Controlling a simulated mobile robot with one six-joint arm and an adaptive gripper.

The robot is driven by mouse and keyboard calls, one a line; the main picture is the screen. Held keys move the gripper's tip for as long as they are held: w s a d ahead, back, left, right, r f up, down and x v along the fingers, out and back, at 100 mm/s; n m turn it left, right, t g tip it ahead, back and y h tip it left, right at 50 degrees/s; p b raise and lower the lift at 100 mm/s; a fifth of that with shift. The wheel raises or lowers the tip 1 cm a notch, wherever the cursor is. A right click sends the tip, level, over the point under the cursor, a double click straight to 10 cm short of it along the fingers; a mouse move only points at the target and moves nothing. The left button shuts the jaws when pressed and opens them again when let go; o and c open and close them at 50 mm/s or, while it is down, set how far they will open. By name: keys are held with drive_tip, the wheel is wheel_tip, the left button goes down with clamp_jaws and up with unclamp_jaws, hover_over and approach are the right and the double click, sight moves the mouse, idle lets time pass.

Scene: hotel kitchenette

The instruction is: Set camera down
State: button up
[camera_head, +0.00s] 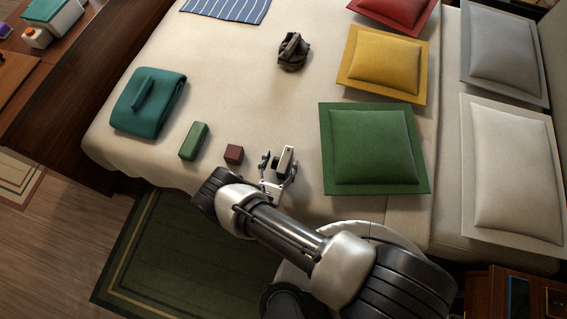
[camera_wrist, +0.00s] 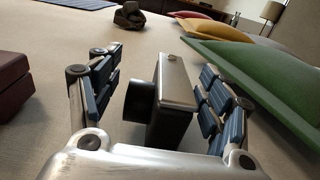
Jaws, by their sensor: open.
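The camera (camera_wrist: 172,92) is a small box with a silver top and a black lens barrel pointing left. In the wrist view it stands upright on the bed between the fingers of my gripper (camera_wrist: 160,100). The fingers are spread, with a gap on the left side by the lens; the right finger is close to the camera's body, and I cannot tell whether it touches. In the head view the camera (camera_head: 286,158) shows at the end of my arm, near the bed's front edge, with my gripper (camera_head: 277,168) around it. Its lower part is partly hidden.
A dark red block (camera_head: 234,154) and a green block (camera_head: 194,141) lie left of my gripper. A green cushion (camera_head: 372,150) lies close on the right. A folded teal cloth (camera_head: 149,103) and a dark crumpled item (camera_head: 293,52) lie farther off. The middle of the bed (camera_head: 235,90) is clear.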

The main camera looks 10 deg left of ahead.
drive_tip(key=shift+w, duration=0.6)
drive_tip(key=shift+c, duration=0.4)
drive_tip(key=c, duration=1.4)
drive_tip(key=shift+r, duration=0.15)
